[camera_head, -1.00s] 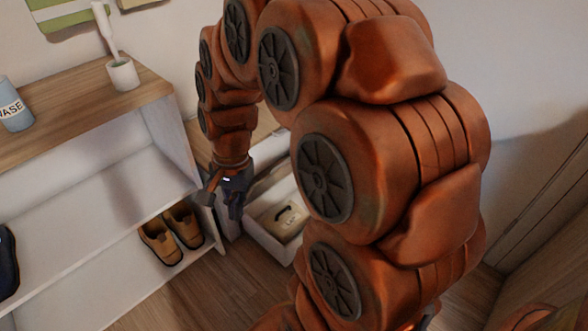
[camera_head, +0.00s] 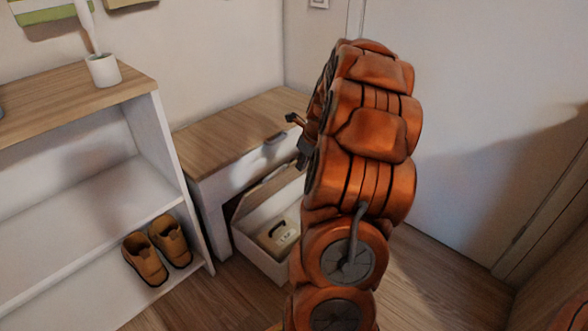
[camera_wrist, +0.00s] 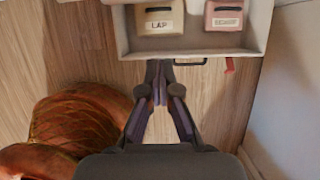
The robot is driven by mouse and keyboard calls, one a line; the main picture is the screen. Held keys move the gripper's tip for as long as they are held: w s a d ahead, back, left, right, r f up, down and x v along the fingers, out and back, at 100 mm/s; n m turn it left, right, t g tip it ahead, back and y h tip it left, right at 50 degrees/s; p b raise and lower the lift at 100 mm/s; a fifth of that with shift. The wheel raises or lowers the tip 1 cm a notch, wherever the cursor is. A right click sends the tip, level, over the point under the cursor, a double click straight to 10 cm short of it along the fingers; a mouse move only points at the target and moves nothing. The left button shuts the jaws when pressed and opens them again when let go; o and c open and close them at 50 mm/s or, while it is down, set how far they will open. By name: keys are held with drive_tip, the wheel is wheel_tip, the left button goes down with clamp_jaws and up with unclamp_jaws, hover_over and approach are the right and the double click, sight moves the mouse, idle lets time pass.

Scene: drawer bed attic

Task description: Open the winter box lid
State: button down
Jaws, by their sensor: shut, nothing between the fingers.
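I see no label reading winter, so I cannot tell which container is the winter box. A pulled-out white drawer (camera_head: 262,258) holds a cream box (camera_head: 280,238) with a black handle on its lid. In the wrist view, the drawer (camera_wrist: 195,52) holds this cream box (camera_wrist: 159,18), labelled LAP, beside a pink box (camera_wrist: 223,16) whose label is hard to read. Both boxes' lids look closed. My gripper (camera_wrist: 160,68) is shut and empty, just outside the drawer's edge in the wrist picture. In the head view, my arm partly hides my gripper (camera_head: 301,140).
A wood-topped white cabinet (camera_head: 235,128) stands behind the drawer. A white shelf unit (camera_head: 160,145) with tan shoes (camera_head: 158,250) is at left. A dark handle (camera_wrist: 190,62) and a red piece (camera_wrist: 229,66) are at the drawer's edge. The wooden floor (camera_head: 440,290) is open at right.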

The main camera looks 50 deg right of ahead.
drive_tip(key=b+x, duration=0.4)
drive_tip(key=x, duration=0.5)
drive_tip(key=shift+w+a+r+b, duration=0.1)
drive_tip(key=shift+w+r+b, duration=0.3)
drive_tip(key=shift+w+r, duration=0.3)
drive_tip(key=shift+w+a+r+b, duration=0.1)
drive_tip(key=shift+w+r+b, duration=0.35)
drive_tip(key=shift+w, duration=0.4)
drive_tip(key=shift+r, duration=0.2)
